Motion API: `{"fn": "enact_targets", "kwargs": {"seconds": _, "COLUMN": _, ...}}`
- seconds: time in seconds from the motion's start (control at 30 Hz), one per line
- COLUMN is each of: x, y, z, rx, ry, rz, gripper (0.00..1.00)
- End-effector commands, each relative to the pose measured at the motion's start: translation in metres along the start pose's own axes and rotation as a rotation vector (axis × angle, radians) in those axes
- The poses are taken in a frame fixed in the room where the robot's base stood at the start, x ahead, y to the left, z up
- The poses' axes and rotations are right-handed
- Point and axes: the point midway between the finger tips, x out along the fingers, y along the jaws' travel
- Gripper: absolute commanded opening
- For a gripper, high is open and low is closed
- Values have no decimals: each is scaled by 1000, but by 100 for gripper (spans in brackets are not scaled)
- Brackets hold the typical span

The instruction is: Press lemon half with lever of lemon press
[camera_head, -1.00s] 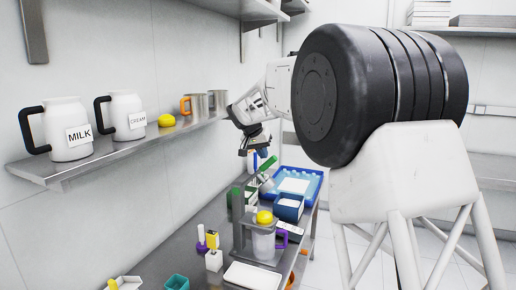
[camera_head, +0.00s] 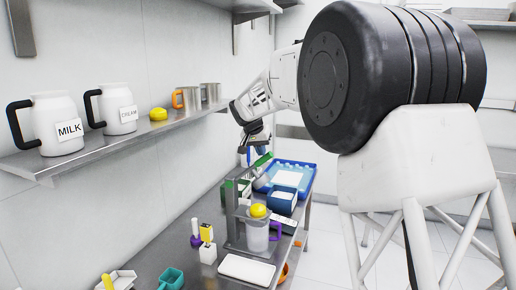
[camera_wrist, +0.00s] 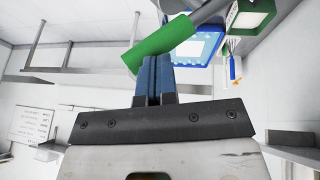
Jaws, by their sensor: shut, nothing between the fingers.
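The yellow lemon half (camera_head: 258,210) sits on top of the lemon press, above its clear cup (camera_head: 257,238). The press has a grey upright frame (camera_head: 234,212). Its lever is raised and tilted, with a green handle (camera_head: 260,160) at the upper end. My gripper (camera_head: 262,150) is at the handle, above and behind the lemon half. In the wrist view, my gripper's blue fingers (camera_wrist: 153,78) are shut and empty. The green handle (camera_wrist: 160,46) crosses just beyond their tips, very close; I cannot tell if they touch. The grey lever bar (camera_wrist: 208,11) runs to the upper right.
A blue tray (camera_head: 309,181) and a blue box (camera_head: 283,200) stand behind the press. A white board (camera_head: 247,269) lies in front. Small bottles (camera_head: 207,250) stand to the left. The wall shelf (camera_head: 120,148) holds jugs, a lemon and cups.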

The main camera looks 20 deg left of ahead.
Motion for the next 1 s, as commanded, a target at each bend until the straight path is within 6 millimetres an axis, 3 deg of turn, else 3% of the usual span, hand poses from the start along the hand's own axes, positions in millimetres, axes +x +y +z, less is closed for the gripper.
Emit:
{"fn": "enact_targets", "kwargs": {"seconds": 0.33, "x": 28, "y": 24, "z": 12, "rx": 70, "ry": 5, "rz": -162, "gripper": 0}}
{"fn": "enact_targets", "kwargs": {"seconds": 0.7, "x": 52, "y": 37, "z": 23, "rx": 125, "ry": 10, "rz": -294, "gripper": 0}}
{"fn": "enact_targets", "kwargs": {"seconds": 1.0, "x": 74, "y": 45, "z": 33, "rx": 122, "ry": 10, "rz": -291, "gripper": 0}}
